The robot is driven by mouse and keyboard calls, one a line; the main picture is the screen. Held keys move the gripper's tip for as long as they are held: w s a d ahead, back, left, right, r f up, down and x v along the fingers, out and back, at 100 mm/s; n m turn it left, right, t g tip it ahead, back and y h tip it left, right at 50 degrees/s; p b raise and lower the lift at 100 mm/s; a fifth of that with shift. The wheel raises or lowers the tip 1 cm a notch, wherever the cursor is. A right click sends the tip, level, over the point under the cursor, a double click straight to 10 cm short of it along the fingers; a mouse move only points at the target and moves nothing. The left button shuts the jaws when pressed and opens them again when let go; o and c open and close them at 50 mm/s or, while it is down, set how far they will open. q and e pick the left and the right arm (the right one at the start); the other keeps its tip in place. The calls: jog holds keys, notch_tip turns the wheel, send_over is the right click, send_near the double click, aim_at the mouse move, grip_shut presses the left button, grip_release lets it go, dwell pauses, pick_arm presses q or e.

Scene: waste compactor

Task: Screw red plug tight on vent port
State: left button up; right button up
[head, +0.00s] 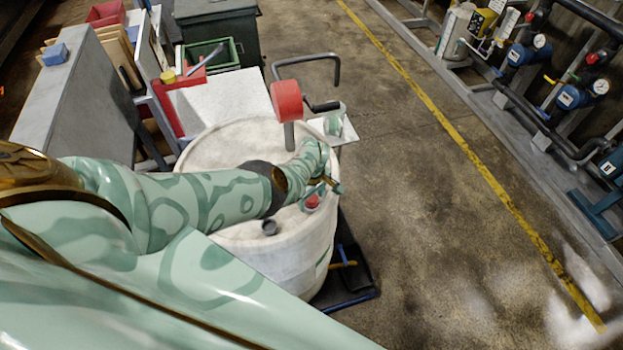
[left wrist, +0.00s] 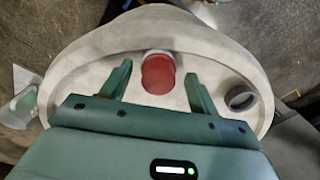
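The red plug (head: 312,202) sits at the right-hand side of the white drum's top (head: 225,148). In the left wrist view the red plug (left wrist: 158,76) has a pale rim behind it; I cannot tell how tightly it is seated. My left gripper (head: 325,188) is open around the plug. In the wrist view its fingers (left wrist: 158,70) stand on both sides of the plug, with gaps. A dark, open ring-shaped port (head: 270,227) is apart from the plug on the same lid; it also shows in the wrist view (left wrist: 240,97). My right gripper is out of view.
Grey cabinets and bins are at the upper left. Pipes with gauges (head: 570,97) line the right. The floor between is clear.

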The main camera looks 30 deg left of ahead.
pick_arm(q)
jog(key=shift+w, duration=0.1)
jog(key=shift+c, duration=0.4)
jog(key=n, duration=0.5)
jog(key=shift+b, duration=0.3)
jog(key=n+b, duration=0.1)
jog(key=n, duration=0.4)
jog(key=n+b, duration=0.1)
jog(key=n, duration=0.4)
jog(key=shift+n, duration=0.3)
jog(key=n+b, duration=0.1)
jog(key=n, duration=0.2)
jog(key=shift+f, duration=0.15)
jog(key=shift+n+b, duration=0.45)
jog(key=shift+n, duration=0.65)
jog(key=shift+r, duration=0.2)
